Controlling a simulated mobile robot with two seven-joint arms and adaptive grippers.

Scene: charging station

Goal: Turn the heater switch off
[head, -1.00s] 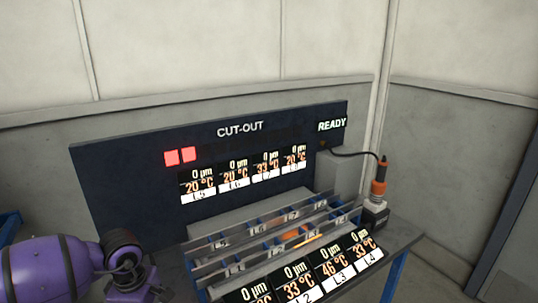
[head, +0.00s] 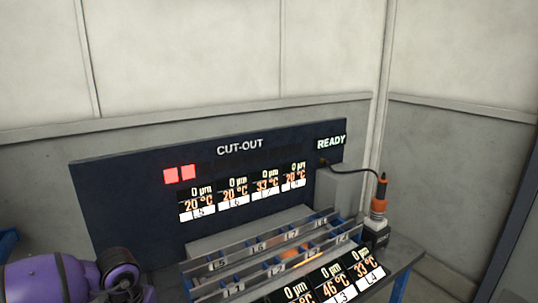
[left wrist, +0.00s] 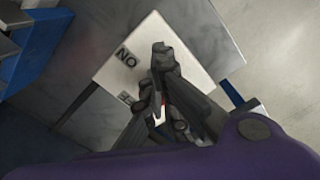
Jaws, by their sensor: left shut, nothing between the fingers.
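In the left wrist view a pale plate (left wrist: 182,48) with dark lettering lies below my left gripper. "NO" is readable, and a second line is partly hidden by the fingers. My left gripper (left wrist: 163,52) is shut and empty in front of this plate. A small red and white part (left wrist: 162,103) shows between the finger links; I cannot tell whether it is the heater switch. No switch can be made out in the head view. There, only my purple left arm shows at the lower left; its fingers are out of frame. My right gripper is in neither view.
A dark display board (head: 120,190) reads "CUT-OUT" and "READY", with two red squares lit. In front stands a metal rack (head: 225,262) with labelled slots and an orange glowing piece. An orange-handled corded tool (head: 379,205) stands at the bench's right.

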